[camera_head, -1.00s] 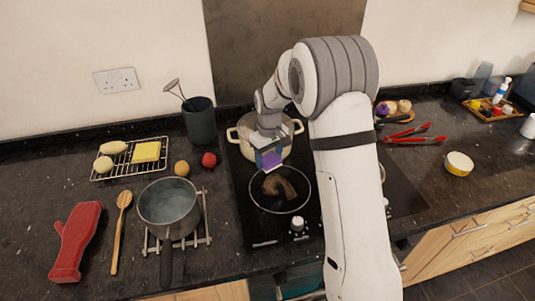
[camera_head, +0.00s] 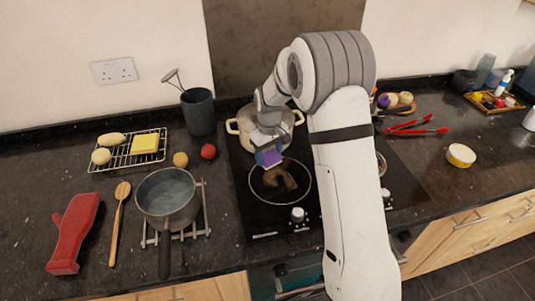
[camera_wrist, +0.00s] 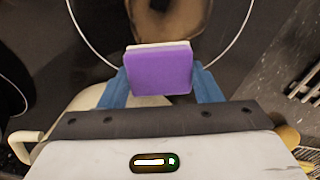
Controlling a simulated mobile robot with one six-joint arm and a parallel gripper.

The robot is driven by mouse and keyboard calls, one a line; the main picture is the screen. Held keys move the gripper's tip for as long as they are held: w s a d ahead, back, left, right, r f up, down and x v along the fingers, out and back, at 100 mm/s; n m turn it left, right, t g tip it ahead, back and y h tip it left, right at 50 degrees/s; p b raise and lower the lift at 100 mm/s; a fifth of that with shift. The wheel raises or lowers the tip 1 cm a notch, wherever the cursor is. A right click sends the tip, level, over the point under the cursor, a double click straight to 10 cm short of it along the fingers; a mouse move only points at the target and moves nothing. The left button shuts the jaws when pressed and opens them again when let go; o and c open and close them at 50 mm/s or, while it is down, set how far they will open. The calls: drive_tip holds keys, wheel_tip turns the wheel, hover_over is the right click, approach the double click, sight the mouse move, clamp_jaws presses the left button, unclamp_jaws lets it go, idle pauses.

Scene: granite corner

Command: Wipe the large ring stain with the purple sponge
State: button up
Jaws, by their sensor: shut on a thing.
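The purple sponge (camera_wrist: 160,70) has a pale layer along its far edge. My gripper (camera_wrist: 160,88) is shut on it, with a blue finger on each side. In the head view the sponge (camera_head: 271,159) is at the back edge of the brown ring stain (camera_head: 287,180). The stain lies inside a white circle on the black hob. In the wrist view the stain (camera_wrist: 190,20) shows just beyond the sponge, cut off by the top edge. I cannot tell whether the sponge touches the hob.
A cream pot (camera_head: 246,122) stands right behind my gripper. A grey saucepan (camera_head: 168,197) is on a trivet to the left, near a wooden spoon (camera_head: 117,222) and red mitt (camera_head: 72,232). Red tongs (camera_head: 415,128) and a yellow-and-white tub (camera_head: 461,156) lie to the right.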

drive_tip(key=shift+f+b, duration=0.3)
drive_tip(key=shift+f, duration=0.15)
drive_tip(key=shift+s, duration=0.1)
